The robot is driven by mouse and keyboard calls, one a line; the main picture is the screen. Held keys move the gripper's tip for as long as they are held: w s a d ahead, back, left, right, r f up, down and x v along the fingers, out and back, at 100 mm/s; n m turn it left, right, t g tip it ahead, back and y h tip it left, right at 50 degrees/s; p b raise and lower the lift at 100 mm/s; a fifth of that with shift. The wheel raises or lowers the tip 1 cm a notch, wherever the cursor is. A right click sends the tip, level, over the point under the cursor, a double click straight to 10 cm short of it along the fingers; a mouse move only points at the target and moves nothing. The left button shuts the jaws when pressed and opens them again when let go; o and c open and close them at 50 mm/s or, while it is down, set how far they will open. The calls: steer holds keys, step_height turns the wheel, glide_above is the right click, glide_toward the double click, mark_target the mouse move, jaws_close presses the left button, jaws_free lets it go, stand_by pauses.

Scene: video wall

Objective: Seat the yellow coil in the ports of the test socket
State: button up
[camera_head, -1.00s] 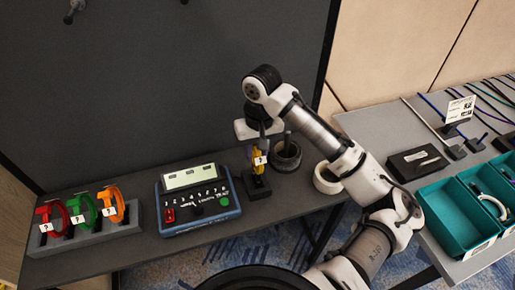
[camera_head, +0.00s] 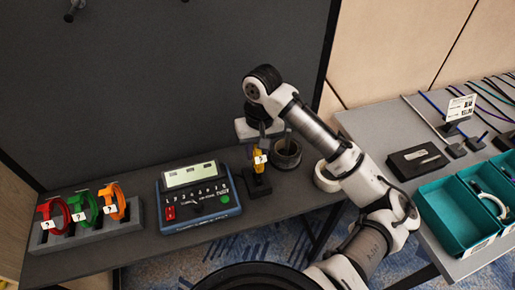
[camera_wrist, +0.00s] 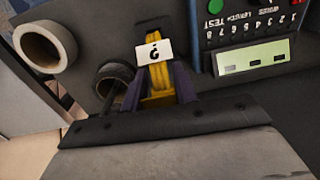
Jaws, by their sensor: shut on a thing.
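The yellow coil (camera_head: 258,167), with a white "?" tag, stands upright between the fingers of my gripper (camera_head: 258,150). It also shows in the wrist view (camera_wrist: 158,82), with a dark finger on each side. My gripper is shut on it. A small black block (camera_head: 257,187), which looks like the test socket, is directly below the coil, right of the blue tester (camera_head: 198,197). The coil's lower end meets or nearly meets this block. The ports are hidden, so I cannot tell whether the coil is in them.
A grey rack (camera_head: 85,235) at left holds red, green and orange coils with "?" tags. A dark roll (camera_head: 287,156) and a pale tape roll (camera_head: 327,177) stand close to the right of my gripper. Teal bins (camera_head: 455,222) are on the right table.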

steer(key=shift+f+b, duration=0.35)
steer(key=shift+f, duration=0.4)
stand_by(0.4)
steer(key=shift+f, duration=0.7)
stand_by(0.3)
steer(key=shift+f+b, duration=0.25)
steer(key=shift+b, duration=0.1)
steer(key=shift+f, duration=0.45)
stand_by(0.5)
steer(key=o, duration=1.1)
steer(key=shift+o, duration=0.2)
steer(key=r, duration=1.3)
steer(key=shift+w+d+r, duration=0.1)
steer(key=shift+d+r, duration=0.2)
steer(key=shift+r, duration=0.1)
